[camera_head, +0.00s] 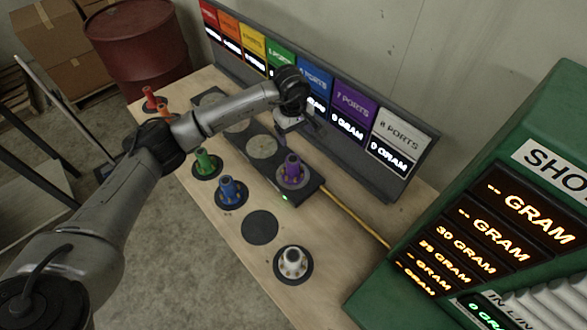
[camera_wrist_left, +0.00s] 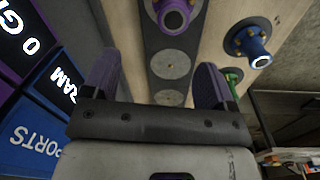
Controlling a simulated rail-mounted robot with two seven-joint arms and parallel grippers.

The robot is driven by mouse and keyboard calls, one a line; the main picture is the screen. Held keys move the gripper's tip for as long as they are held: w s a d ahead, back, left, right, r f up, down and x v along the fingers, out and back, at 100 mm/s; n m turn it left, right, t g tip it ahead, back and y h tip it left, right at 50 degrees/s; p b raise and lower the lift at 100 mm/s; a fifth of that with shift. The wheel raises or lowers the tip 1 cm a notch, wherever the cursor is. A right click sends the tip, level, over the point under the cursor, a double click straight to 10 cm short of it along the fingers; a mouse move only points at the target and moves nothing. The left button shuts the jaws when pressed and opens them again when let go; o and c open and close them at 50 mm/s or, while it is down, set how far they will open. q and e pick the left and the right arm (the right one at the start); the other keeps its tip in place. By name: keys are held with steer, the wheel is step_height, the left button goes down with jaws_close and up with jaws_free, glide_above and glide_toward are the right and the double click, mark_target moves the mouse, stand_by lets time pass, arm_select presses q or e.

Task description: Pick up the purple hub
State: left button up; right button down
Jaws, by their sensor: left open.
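The purple hub (camera_head: 292,172) stands upright on a round plate at the near right end of a black bar-shaped base (camera_head: 235,150). In the left wrist view the purple hub (camera_wrist_left: 172,14) shows at the top edge, partly cut off. My left gripper (camera_head: 300,132) is open and empty, above and behind the purple hub, near the display panel. Its two fingers (camera_wrist_left: 157,64) show spread apart in the wrist view, with no hub between them. My right gripper is not in view.
Green (camera_head: 205,162), blue (camera_head: 230,191) and white (camera_head: 293,262) hubs stand on the wooden table, with an empty dark disc (camera_head: 259,227) between blue and white. The display panel (camera_head: 345,118) lines the back. A green cabinet (camera_head: 480,220) stands right.

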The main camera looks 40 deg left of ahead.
mark_target(293, 159)
arm_select(q)
steer(key=f, duration=0.3)
steer(key=f+m, duration=0.1)
steer(key=f, duration=0.1)
steer(key=s+f+m, duration=0.1)
steer(key=f, duration=0.2)
steer(key=shift+a+f+g, duration=0.2)
steer(key=shift+f+g, duration=0.15)
steer(key=shift+g, duration=0.05)
steer(key=shift+s+d+f, duration=0.1)
steer(key=shift+f, duration=1.2)
steer(key=shift+d+f, duration=0.1)
steer(key=shift+f, duration=1.2)
steer(key=shift+c, duration=0.4)
steer(key=c, duration=1.3)
steer(key=shift+r, duration=0.1)
jaws_close()
